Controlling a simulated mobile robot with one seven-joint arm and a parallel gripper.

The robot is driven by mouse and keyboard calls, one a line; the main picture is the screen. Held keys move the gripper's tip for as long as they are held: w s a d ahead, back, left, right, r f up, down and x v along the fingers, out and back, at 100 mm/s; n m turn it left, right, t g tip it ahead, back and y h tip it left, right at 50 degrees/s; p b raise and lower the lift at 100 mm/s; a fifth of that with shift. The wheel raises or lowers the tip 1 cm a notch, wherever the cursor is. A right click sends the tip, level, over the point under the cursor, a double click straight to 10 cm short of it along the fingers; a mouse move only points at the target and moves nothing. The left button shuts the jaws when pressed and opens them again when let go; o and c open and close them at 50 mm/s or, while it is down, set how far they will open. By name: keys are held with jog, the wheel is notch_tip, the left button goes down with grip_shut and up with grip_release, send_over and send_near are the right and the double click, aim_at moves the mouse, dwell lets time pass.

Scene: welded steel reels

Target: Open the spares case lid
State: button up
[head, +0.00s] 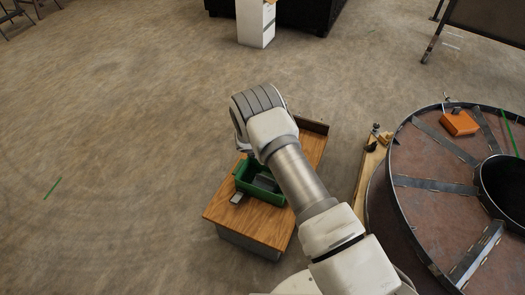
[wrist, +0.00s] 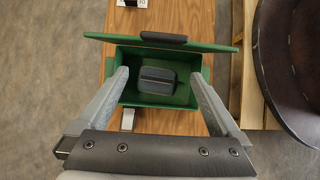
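The green spares case (wrist: 184,101) sits on a wooden-topped bench, and it also shows in the head view (head: 246,186), partly covered by my arm. Its lid (wrist: 210,45) is raised at the far side and seen nearly edge-on, with a dark grip (wrist: 163,38) at its middle. The case is open at the top, and a dark grey object (wrist: 157,80) lies inside. My gripper (wrist: 159,75) is open over the case, its fingers spread toward the left and right sides with nothing between them. In the head view my arm hides the fingers.
The wooden bench top (head: 237,218) has some bare room in front of the case. A small grey item (wrist: 128,119) lies beside the case. A large steel reel (head: 425,190) stands to the right, with an orange object (head: 459,123) on it. The floor on the left is open.

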jog(key=p+v, duration=0.2)
jog(key=v, duration=1.5)
jog(key=shift+r, duration=0.25)
jog(key=shift+c, duration=0.3)
